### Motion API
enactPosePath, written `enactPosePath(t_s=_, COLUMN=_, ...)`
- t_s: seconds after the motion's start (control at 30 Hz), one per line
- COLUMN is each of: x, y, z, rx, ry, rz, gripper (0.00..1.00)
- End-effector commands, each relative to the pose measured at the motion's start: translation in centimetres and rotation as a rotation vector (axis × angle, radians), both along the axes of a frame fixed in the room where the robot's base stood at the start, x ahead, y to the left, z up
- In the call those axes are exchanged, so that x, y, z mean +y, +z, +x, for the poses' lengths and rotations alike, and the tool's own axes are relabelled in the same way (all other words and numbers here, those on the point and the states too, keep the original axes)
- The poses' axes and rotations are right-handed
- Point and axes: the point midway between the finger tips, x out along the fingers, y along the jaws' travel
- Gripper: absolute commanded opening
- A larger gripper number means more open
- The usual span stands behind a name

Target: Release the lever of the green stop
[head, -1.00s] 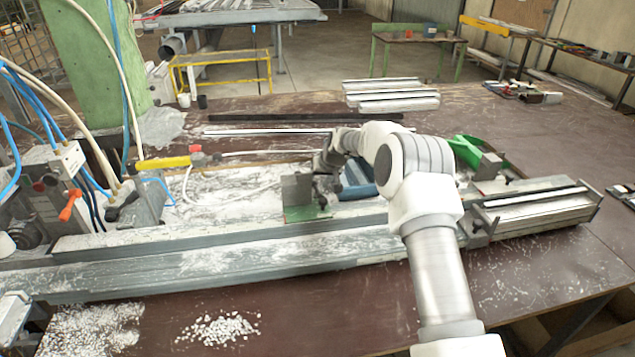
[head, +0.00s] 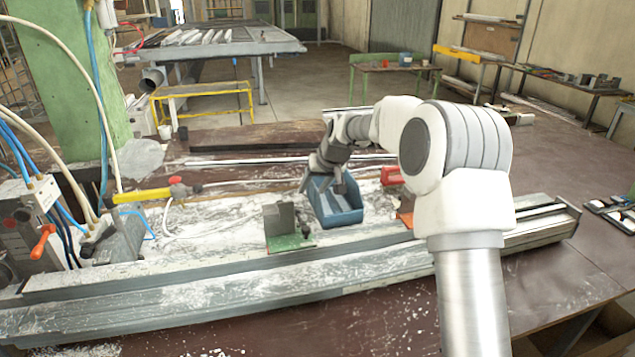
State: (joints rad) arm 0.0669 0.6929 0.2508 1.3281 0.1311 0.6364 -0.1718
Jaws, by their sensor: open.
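The green stop (head: 291,242), a grey upright block on a green base, stands on the near rail left of centre. A small dark part, possibly its lever, shows at the right of its base; its position is too small to tell. My gripper (head: 340,186) is open, behind and to the right of the stop. In the picture it overlaps the blue bin (head: 341,217) and is apart from the stop. Its fingertips are small and dark, and I cannot tell their exact height over the bin.
A red part (head: 391,176) and an orange part (head: 405,218) show beside my arm, which hides the rail behind it. A yellow bar with a red knob (head: 178,187) and hoses lie at the left. White chips cover the bed between. Long profiles lie at the back.

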Motion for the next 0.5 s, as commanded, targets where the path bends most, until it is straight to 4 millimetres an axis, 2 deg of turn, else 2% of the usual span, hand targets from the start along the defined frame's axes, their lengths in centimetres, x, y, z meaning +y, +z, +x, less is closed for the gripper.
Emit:
enactPosePath(t_s=0.2, x=-0.8, y=2.3, z=-1.2, rx=0.0, ry=-0.001, rz=0.0, gripper=0.55)
enactPosePath(t_s=0.5, x=-0.9, y=2.8, z=-1.6, rx=0.001, ry=-0.001, rz=0.0, gripper=0.55)
